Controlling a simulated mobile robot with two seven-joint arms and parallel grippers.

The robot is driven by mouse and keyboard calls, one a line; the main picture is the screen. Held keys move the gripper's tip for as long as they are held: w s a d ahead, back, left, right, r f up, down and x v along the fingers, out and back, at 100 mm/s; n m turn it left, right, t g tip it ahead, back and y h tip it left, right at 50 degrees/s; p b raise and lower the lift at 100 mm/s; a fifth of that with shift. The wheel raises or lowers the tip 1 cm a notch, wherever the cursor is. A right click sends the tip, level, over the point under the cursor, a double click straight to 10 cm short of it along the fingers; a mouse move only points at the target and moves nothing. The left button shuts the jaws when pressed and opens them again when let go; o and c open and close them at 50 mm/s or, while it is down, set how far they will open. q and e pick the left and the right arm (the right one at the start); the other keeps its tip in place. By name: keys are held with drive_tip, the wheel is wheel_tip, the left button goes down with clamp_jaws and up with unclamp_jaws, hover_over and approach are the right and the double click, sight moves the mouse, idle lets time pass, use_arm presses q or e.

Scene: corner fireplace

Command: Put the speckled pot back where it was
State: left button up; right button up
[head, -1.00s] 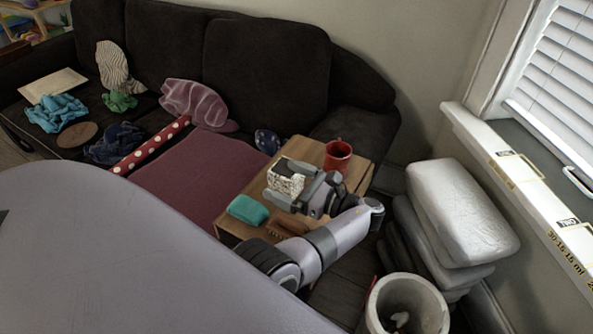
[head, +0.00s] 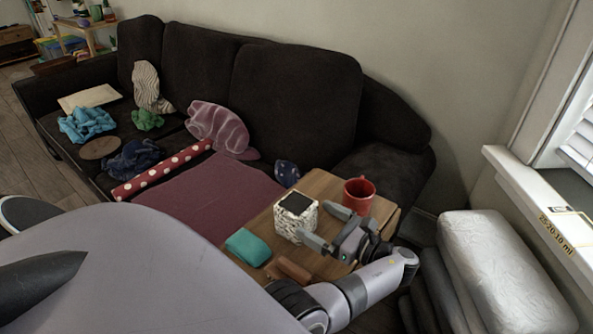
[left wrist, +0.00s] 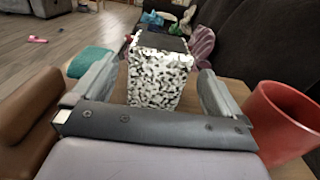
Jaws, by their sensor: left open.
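The speckled pot (head: 295,220), black and white with a dark top, stands upright on the small wooden table (head: 322,183). My left gripper (head: 322,226) is open just to the right of the pot, its fingers pointing toward it. In the left wrist view the speckled pot (left wrist: 158,80) shows between the two spread fingers of the left gripper (left wrist: 157,72) and a little beyond them, with gaps on both sides. My right gripper is not in view.
A red mug (head: 359,195) stands on the table close behind my left gripper. A teal cloth-like item (head: 248,247) and a brown item (head: 290,270) lie at the table's near side. The dark sofa (head: 300,95) is behind; white stacked cushions (head: 500,270) are at right.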

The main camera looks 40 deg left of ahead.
sight(296, 203)
use_arm(q)
drive_tip(key=shift+f+b, duration=0.45)
drive_tip(key=shift+f, duration=0.5)
drive_tip(key=shift+a, duration=0.15)
drive_tip(key=a, duration=0.2)
drive_tip(key=a+p, duration=0.1)
drive_tip(key=a, duration=0.4)
drive_tip(key=shift+s+r+p, duration=0.15)
drive_tip(key=shift+s+p, duration=0.2)
drive_tip(key=shift+s, duration=0.05)
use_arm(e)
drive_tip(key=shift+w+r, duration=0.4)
use_arm(q)
drive_tip(key=shift+d, duration=0.1)
drive_tip(key=shift+c, duration=0.3)
drive_tip(key=c, duration=1.1)
wheel_tip(296, 203, up, 7)
drive_tip(key=p, duration=0.4)
wheel_tip(296, 203, up, 13)
drive_tip(key=p, duration=0.3)
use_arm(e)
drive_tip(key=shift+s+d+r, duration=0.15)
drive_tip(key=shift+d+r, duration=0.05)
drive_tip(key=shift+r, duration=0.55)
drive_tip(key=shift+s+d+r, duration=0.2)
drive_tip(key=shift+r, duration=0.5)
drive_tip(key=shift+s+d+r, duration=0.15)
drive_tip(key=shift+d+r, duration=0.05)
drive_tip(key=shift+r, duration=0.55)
